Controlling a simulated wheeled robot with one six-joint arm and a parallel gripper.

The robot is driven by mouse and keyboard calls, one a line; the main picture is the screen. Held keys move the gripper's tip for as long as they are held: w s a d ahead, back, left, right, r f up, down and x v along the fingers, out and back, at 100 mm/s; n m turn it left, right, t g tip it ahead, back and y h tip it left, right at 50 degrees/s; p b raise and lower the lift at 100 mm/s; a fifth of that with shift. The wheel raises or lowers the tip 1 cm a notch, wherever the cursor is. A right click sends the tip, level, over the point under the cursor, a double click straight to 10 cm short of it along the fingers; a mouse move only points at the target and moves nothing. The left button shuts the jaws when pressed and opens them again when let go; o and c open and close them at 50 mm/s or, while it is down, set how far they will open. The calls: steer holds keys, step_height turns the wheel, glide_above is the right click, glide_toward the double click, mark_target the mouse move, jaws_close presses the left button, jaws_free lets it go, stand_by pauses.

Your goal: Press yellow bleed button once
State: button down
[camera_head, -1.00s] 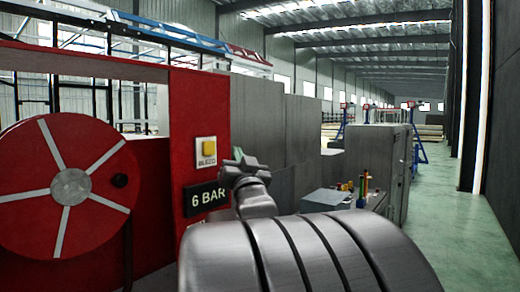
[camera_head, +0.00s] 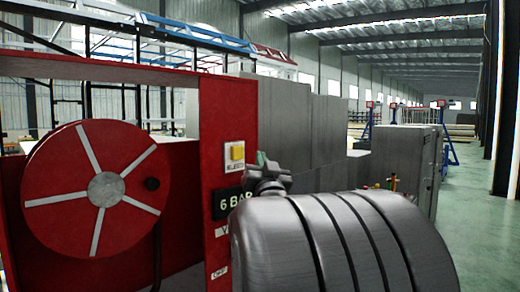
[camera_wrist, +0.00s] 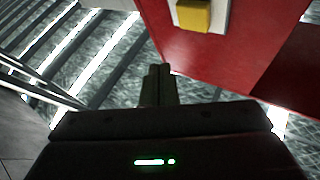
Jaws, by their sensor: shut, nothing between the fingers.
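The yellow bleed button (camera_head: 237,152) sits on a pale plate on the red panel (camera_head: 216,115), above a black "6 BAR" sign (camera_head: 229,203). In the wrist view the yellow button (camera_wrist: 194,15) is at the top, right of centre, on its pale plate. My gripper (camera_wrist: 160,72) is shut and empty, its fingertips together below and left of the button in that view, apart from it. In the head view my gripper (camera_head: 262,158) shows just right of the button, partly hidden behind my own wrist. Nothing touches the button.
A red hose reel (camera_head: 105,190) with pale spokes and a dark knob is left of the panel. Grey cabinets (camera_head: 405,150) stand behind on the right. Open green floor (camera_head: 465,220) runs along the right.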

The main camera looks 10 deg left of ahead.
mark_target(242, 150)
steer(key=shift+w+a, duration=0.7)
steer(key=shift+a, duration=0.35)
steer(key=shift+w+a, duration=0.7)
steer(key=shift+a, duration=0.35)
stand_by(0.5)
steer(key=shift+w+a, duration=0.25)
steer(key=shift+a, duration=0.1)
steer(key=shift+w+a, duration=0.25)
steer(key=shift+a, duration=0.15)
stand_by(0.7)
steer(key=shift+b, duration=0.3)
steer(key=shift+s+d+b, duration=0.5)
steer(key=shift+d+b, duration=0.2)
steer(key=shift+d, duration=0.05)
